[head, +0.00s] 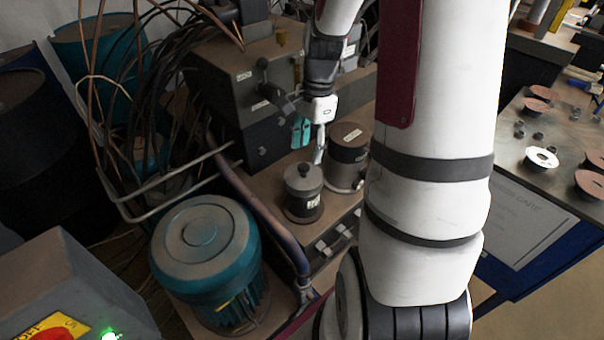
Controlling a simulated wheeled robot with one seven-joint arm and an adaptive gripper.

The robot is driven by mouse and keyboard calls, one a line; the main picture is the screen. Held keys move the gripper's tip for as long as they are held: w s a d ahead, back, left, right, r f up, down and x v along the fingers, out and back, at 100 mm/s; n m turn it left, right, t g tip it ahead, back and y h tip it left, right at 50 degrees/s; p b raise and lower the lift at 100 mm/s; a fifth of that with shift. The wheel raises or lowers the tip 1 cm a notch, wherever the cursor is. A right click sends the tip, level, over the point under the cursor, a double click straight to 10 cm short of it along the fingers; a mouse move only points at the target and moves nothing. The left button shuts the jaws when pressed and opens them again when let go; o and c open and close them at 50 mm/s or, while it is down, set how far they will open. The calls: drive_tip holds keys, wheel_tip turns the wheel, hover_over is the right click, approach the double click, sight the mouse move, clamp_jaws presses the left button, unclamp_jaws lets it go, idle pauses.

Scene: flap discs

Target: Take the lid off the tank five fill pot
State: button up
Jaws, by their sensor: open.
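A small dark cylindrical pot (303,203) stands upright on the machine's brown deck at the middle of the head view. Its grey lid (302,179) with a black knob (303,170) is on top. A label is on its front; I cannot read its tank number. A wider dark canister (349,160) with a flat top and a label stands behind it to the right. My gripper (310,148) points down above and behind the small pot, open and empty, its fingers apart. It appears clear of the knob, though the exact gap is hard to judge.
A grey machine block (250,85) with levers and cables stands behind the pots. A teal motor (207,255) and a blue-grey tube rail (262,205) are at front left. A workbench with several discs (541,158) is at right. My arm hides the deck's right side.

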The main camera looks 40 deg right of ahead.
sight(304, 166)
drive_tip(key=shift+w+a+f, duration=0.1)
drive_tip(key=shift+a+f, duration=0.1)
drive_tip(key=shift+f, duration=0.9)
drive_tip(key=shift+w+a+f, duration=0.1)
drive_tip(key=shift+a+f, duration=0.05)
drive_tip(key=shift+f, duration=1)
drive_tip(key=shift+a+f, duration=0.2)
drive_tip(key=shift+f, duration=0.9)
drive_tip(key=shift+c, duration=0.5)
clamp_jaws()
